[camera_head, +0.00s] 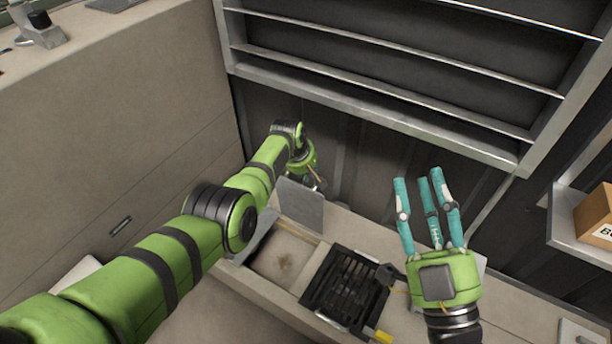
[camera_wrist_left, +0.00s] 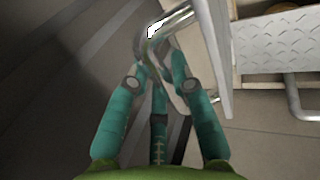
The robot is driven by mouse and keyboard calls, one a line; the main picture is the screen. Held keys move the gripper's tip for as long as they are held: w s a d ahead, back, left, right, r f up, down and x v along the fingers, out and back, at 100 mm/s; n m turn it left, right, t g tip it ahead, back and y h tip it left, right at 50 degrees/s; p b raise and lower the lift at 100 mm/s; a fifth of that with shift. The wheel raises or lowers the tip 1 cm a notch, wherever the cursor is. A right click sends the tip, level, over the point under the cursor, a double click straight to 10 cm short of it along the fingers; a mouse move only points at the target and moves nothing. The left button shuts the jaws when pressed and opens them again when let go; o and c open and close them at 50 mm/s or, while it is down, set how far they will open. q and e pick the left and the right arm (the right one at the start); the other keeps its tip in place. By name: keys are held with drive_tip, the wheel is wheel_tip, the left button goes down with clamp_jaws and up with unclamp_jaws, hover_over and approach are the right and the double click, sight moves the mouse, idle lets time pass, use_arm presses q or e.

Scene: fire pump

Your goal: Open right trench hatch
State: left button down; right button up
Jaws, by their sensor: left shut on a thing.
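A grey hatch panel (camera_head: 300,203) stands raised, tilted up at the far edge of an open trench compartment (camera_head: 283,262) in the head view. My left gripper (camera_head: 313,178) is behind this panel, partly hidden by my arm. In the left wrist view, the gripper's teal fingers (camera_wrist_left: 160,75) close around a bent metal handle (camera_wrist_left: 175,22) beside the panel, seen nearly edge-on (camera_wrist_left: 215,55). The exact finger contact is blurred. My right gripper (camera_head: 424,182) is open and empty, its fingers extended above the floor right of the trench.
A black grated unit (camera_head: 346,290) sits in the trench beside the opening. A diamond-plate surface (camera_wrist_left: 285,42) with another metal handle (camera_wrist_left: 297,105) is at the right of the left wrist view. Metal shelving (camera_head: 390,60) stands behind; a cardboard box (camera_head: 595,218) is far right.

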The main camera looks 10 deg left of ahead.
use_arm(q)
drive_tip(key=shift+w+d+b, duration=0.1)
drive_tip(key=shift+w+b, duration=0.25)
use_arm(e)
drive_tip(key=shift+s+a+r+n+t+y, duration=0.15)
drive_tip(key=shift+s+r+n+t+y, duration=0.2)
drive_tip(key=shift+s+r+t+y, duration=0.55)
drive_tip(key=shift+s+a+r+n+t+y, duration=0.1)
drive_tip(key=shift+s+r+n+t+y, duration=0.35)
drive_tip(key=shift+s+r, duration=0.7)
drive_tip(key=shift+w+r, duration=0.2)
use_arm(q)
drive_tip(key=c, duration=1.3)
unclamp_jaws()
drive_tip(key=shift+s, duration=0.1)
drive_tip(key=v, duration=1.2)
